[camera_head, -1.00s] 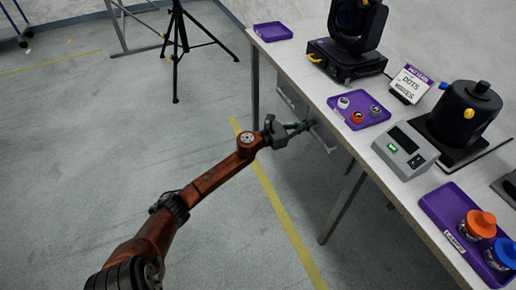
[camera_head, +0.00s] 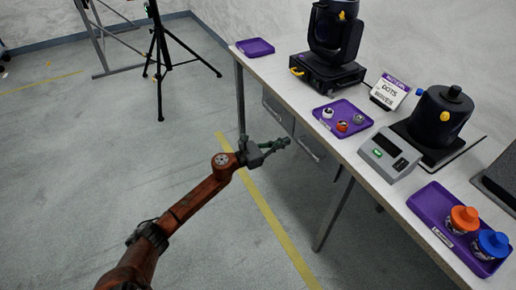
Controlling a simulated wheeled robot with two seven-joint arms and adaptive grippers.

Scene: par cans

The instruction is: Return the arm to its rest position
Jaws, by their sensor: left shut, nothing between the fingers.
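My left arm comes in from the lower left of the head view, its rust-red links stretched toward the table. My left gripper (camera_head: 277,146) is shut and empty. It appears in front of the near side of the white table (camera_head: 290,82), over the floor side of its edge, and touches nothing that I can make out. My right gripper does not show.
On the table are a purple tray (camera_head: 325,120) with small round pieces, a grey device (camera_head: 390,155), a black lamp (camera_head: 335,40), a sign (camera_head: 390,92), a dark canister (camera_head: 440,115), and a purple tray (camera_head: 428,205) with orange-lidded and blue-lidded jars. A tripod (camera_head: 159,60) stands behind.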

